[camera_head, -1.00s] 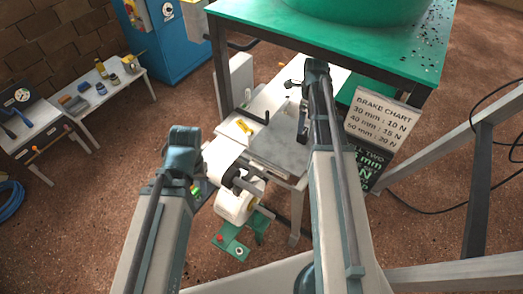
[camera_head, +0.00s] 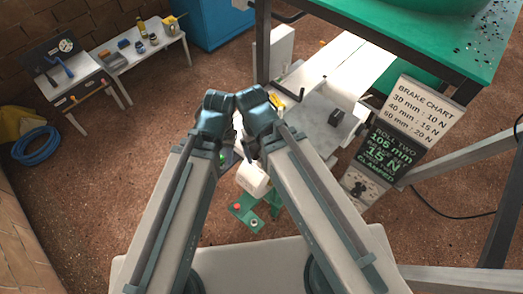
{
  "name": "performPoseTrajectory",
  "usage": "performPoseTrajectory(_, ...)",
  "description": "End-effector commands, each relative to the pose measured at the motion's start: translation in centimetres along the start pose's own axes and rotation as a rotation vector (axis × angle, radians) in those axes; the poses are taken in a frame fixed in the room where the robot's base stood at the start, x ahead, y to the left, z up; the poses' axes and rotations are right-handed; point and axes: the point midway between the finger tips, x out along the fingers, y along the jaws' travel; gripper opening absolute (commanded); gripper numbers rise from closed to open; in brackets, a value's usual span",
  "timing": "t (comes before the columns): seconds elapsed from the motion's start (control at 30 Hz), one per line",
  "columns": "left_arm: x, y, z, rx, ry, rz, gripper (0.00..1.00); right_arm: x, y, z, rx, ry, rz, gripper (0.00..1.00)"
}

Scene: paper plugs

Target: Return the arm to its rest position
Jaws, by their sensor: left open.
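My left arm (camera_head: 180,200) and my right arm (camera_head: 310,190) rise from the bottom edge and lean inward, their upper joints close together near the middle. My left gripper (camera_head: 238,150) is open, seen only in small part between the two arms. I see nothing held in it, but the joints hide much of it. My right gripper is hidden behind its own arm. A white roll (camera_head: 253,179) shows between the arms, just beyond and below the left gripper. I cannot tell the gap between them.
A machine with a white bed (camera_head: 345,65) stands ahead under a green-topped table (camera_head: 440,40). A brake chart sign (camera_head: 423,112) stands at right. Tool benches (camera_head: 72,85) are at left, a blue hose (camera_head: 36,146) on the floor.

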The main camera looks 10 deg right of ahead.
Motion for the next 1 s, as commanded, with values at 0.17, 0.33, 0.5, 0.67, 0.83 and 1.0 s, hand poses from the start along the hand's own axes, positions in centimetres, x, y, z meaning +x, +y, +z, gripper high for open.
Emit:
performPoseTrajectory(0.17,0.0,0.0,0.0,0.000,0.000,0.000,0.48,0.0,-0.2,0.1,-0.026,0.000,0.001,0.92)
performPoseTrajectory(0.33,0.1,0.0,0.0,0.000,0.000,0.000,0.48,0.1,-0.2,0.1,-0.023,0.000,0.001,0.92)
performPoseTrajectory(0.5,2.1,0.2,-0.1,0.001,0.000,0.000,0.48,2.1,-0.3,0.0,-0.023,0.000,0.001,0.92)
performPoseTrajectory(0.67,5.3,0.5,-0.3,0.002,0.000,-0.001,0.48,5.3,-0.6,-0.2,-0.023,0.000,0.001,0.92)
performPoseTrajectory(0.83,6.0,0.6,-0.3,0.003,0.000,-0.001,0.48,6.0,-0.7,-0.3,-0.024,0.000,0.001,0.92)
performPoseTrajectory(1.0,5.8,0.5,-0.3,0.003,0.000,-0.001,0.48,5.7,-0.7,-0.2,-0.024,0.000,0.001,0.92)
